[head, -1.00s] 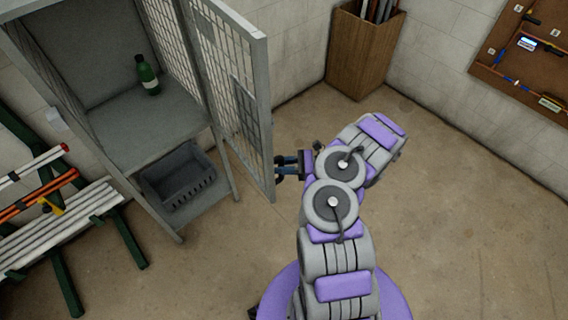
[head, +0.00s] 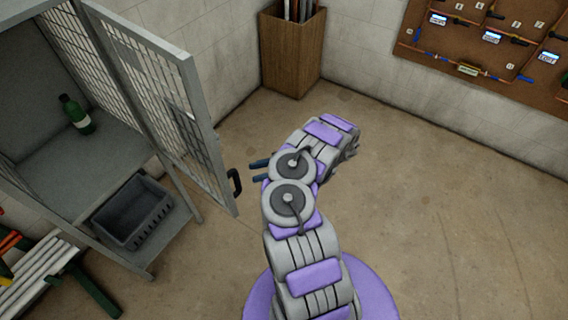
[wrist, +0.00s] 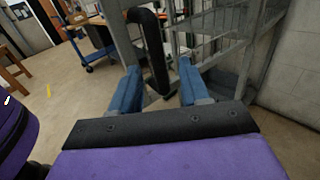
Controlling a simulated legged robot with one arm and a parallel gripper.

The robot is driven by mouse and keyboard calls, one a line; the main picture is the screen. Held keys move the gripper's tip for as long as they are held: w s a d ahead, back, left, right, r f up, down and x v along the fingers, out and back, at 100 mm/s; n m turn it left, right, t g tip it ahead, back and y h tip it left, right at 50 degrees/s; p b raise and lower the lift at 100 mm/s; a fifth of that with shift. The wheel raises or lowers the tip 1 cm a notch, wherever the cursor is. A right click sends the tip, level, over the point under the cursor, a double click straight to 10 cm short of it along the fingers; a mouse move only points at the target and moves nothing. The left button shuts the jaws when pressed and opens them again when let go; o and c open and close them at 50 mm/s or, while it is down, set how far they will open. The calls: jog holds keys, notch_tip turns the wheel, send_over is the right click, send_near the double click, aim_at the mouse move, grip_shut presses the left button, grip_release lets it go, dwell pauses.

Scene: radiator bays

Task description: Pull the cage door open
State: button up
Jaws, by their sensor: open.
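The cage door (head: 165,95), a grey frame with wire mesh, stands ajar, swung out from the grey cage at the left of the head view. Its black bar handle (head: 234,183) is on the free edge, facing my gripper. My gripper (head: 259,171) is open and empty, just right of the handle with a small gap between them in the head view. In the wrist view the handle (wrist: 151,48) rises upright ahead, between the lines of the two blue fingers (wrist: 159,68). The door's mesh (wrist: 222,22) shows behind it at the right.
Inside the cage are a green bottle (head: 75,114) on a shelf and a grey crate (head: 132,212) below. A slatted bench (head: 38,270) stands at lower left. A wooden bin (head: 292,52) stands by the back wall. The floor (head: 430,220) on the right is clear.

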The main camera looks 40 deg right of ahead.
jog(key=b+v, duration=0.1)
jog(key=v, duration=0.9)
jog(key=shift+d, duration=0.25)
jog(key=shift+w+a+f, duration=0.1)
jog(key=shift+w, duration=0.05)
dwell(0.4)
